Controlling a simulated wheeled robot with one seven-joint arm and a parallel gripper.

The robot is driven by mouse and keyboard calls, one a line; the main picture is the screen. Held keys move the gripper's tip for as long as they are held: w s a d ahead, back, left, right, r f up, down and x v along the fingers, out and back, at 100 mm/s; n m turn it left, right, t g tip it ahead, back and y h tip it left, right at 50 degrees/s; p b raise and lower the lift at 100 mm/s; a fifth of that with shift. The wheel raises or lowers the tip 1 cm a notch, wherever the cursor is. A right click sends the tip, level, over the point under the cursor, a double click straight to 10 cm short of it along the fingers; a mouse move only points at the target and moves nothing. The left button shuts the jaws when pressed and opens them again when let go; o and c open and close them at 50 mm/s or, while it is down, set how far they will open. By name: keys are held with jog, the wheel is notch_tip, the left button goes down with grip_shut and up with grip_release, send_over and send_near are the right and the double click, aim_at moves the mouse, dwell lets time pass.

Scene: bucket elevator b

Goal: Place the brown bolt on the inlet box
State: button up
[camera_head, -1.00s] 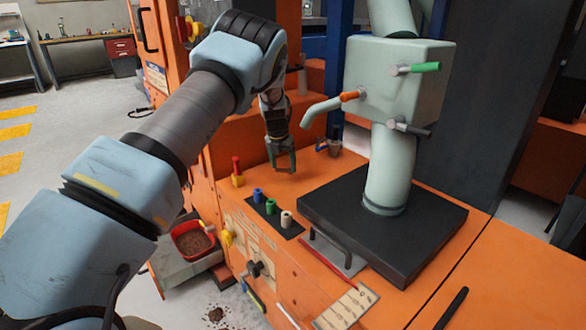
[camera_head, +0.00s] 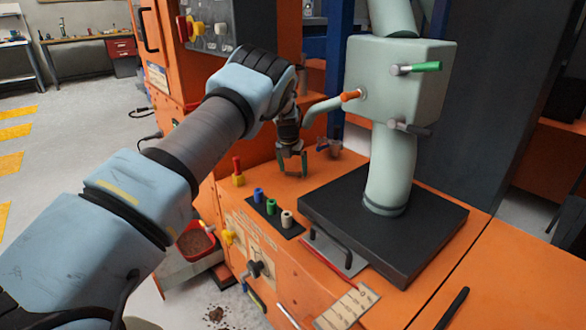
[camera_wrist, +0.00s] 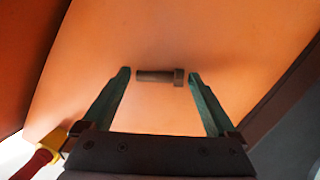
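The brown bolt (camera_wrist: 160,76) lies on its side on the orange machine top, its head toward the right in the wrist view. My gripper (camera_head: 291,173) is open, with its two dark green fingers pointing down over the orange top. In the wrist view my gripper (camera_wrist: 159,73) has one fingertip near each end of the bolt, with gaps on both sides. The bolt cannot be made out in the head view. A pale green box (camera_head: 398,82) with handles stands on a thick pipe; I cannot tell whether it is the inlet box.
A black base plate (camera_head: 425,238) lies right of my gripper. A red-and-yellow knob (camera_head: 238,174) and a strip with blue, green and cream pegs (camera_head: 271,207) stand in front and to the left.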

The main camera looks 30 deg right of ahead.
jog(key=shift+o, duration=0.3)
jog(key=shift+r, duration=0.2)
jog(key=v, duration=0.7)
jog(key=shift+r, duration=0.2)
jog(key=shift+s+a, duration=0.1)
